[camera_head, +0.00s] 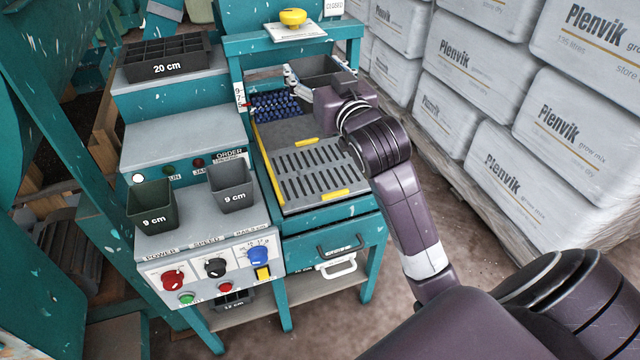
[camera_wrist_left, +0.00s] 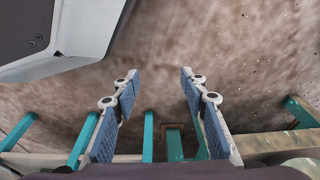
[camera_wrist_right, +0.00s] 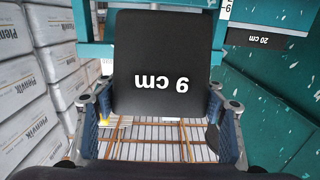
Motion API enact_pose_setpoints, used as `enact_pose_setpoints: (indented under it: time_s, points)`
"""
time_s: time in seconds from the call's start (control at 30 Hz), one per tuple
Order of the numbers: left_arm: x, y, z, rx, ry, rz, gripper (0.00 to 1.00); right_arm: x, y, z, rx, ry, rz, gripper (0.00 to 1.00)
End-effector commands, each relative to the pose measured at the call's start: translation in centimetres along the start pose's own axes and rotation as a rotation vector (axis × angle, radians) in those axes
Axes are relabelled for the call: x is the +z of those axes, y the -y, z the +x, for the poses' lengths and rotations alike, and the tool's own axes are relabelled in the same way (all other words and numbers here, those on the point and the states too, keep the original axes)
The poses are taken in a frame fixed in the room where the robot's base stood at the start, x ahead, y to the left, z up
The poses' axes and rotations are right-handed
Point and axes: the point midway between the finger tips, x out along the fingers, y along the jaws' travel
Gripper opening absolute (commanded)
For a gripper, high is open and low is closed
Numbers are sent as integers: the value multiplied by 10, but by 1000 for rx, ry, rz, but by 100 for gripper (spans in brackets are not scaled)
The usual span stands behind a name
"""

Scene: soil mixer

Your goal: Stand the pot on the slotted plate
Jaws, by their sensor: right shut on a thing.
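The slotted plate (camera_head: 318,174) is a grey plate with rows of dark slots and yellow marks at its edges. It lies bare on the teal bench in the head view. My right gripper (camera_wrist_right: 152,98) is shut on a dark pot marked 9 cm (camera_wrist_right: 165,50), with one finger on each side. In the head view this gripper (camera_head: 315,76) is beyond the plate, near the blue rollers, and my wrist partly hides the pot. The left wrist view shows my left gripper (camera_wrist_left: 158,82) open and empty above the floor.
A 20 cm tray (camera_head: 168,68) sits higher up. Blue rollers (camera_head: 275,106) lie behind the plate. Stacked white bags (camera_head: 505,170) line the right side.

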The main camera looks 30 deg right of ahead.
Motion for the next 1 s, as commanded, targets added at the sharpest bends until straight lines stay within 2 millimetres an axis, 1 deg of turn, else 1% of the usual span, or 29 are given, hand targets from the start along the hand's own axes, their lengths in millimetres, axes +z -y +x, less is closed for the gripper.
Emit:
enact_pose_setpoints:
  time_s: [0.03,0.2,0.27,0.37,0.5,0.7,1.0]
  points:
    - [-2,0,6,-1,-5,-1,40,2,-6,3,8,-5,3,50]
    - [-10,1,2,-2,-10,-2,40,-1,-14,7,18,-3,11,50]
    - [-14,1,-2,-2,-14,-2,40,3,-15,7,19,0,12,50]
    - [-23,2,-12,-3,-22,-4,40,18,-14,7,19,3,12,50]
    - [-38,3,-33,-4,-37,-6,40,44,-14,7,20,4,11,50]
    - [-54,4,-65,-7,-56,-9,40,77,-14,7,19,3,12,50]
    - [-69,7,-117,-12,-83,-14,40,126,-13,7,19,2,11,50]
